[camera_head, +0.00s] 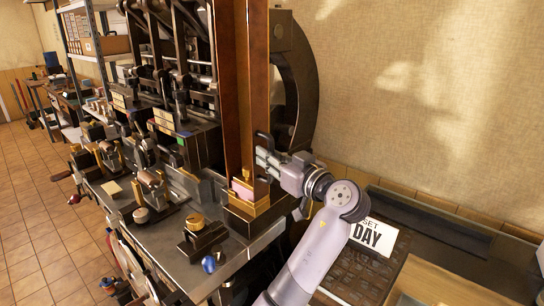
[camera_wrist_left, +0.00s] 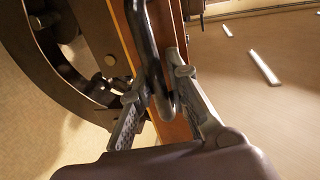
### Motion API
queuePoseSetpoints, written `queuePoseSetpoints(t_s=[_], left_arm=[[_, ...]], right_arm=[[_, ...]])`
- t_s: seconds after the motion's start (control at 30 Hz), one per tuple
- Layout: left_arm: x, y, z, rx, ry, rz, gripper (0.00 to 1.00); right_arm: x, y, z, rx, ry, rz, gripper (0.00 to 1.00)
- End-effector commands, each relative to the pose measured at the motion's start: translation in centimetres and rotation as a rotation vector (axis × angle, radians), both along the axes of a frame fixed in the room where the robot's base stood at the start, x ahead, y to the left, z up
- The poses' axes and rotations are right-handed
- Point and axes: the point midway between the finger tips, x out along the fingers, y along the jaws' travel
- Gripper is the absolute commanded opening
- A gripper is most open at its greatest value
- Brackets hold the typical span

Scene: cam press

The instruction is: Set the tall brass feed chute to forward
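The tall brass feed chute (camera_head: 240,90) is a brown, upright column at the middle of the head view, with a gold-coloured base (camera_head: 247,208). It also fills the middle of the left wrist view (camera_wrist_left: 172,130). A dark looped handle (camera_wrist_left: 145,35) stands out from it. My left gripper (camera_head: 264,150) is at the chute's right side. In the left wrist view its two fingers (camera_wrist_left: 170,75) lie on either side of the handle, tips close to it. Whether both press on it is unclear. My right gripper is not in view.
A dark curved press frame (camera_head: 302,85) stands right behind the chute. A metal bench (camera_head: 160,240) with several small machines and knobs is at the left. Open tiled floor (camera_head: 35,220) is at far left.

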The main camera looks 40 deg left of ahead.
Motion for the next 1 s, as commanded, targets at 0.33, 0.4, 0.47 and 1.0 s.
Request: queuePoseSetpoints(t_s=[0.33, 0.4, 0.47, 1.0], left_arm=[[0.0, 0.0, 0.1, 0.002, -0.002, -0.001, 0.33], [0.1, 0.0, 0.1, 0.002, -0.003, -0.001, 0.33], [0.1, 0.0, 0.1, 0.002, -0.003, -0.002, 0.33], [-1.9, -7.5, 0.0, -0.001, 0.0, -0.005, 0.33]], right_arm=[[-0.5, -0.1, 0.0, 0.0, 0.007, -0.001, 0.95], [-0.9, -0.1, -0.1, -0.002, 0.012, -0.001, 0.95], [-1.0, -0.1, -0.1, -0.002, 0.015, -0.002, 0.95], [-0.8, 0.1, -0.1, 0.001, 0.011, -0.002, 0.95]])
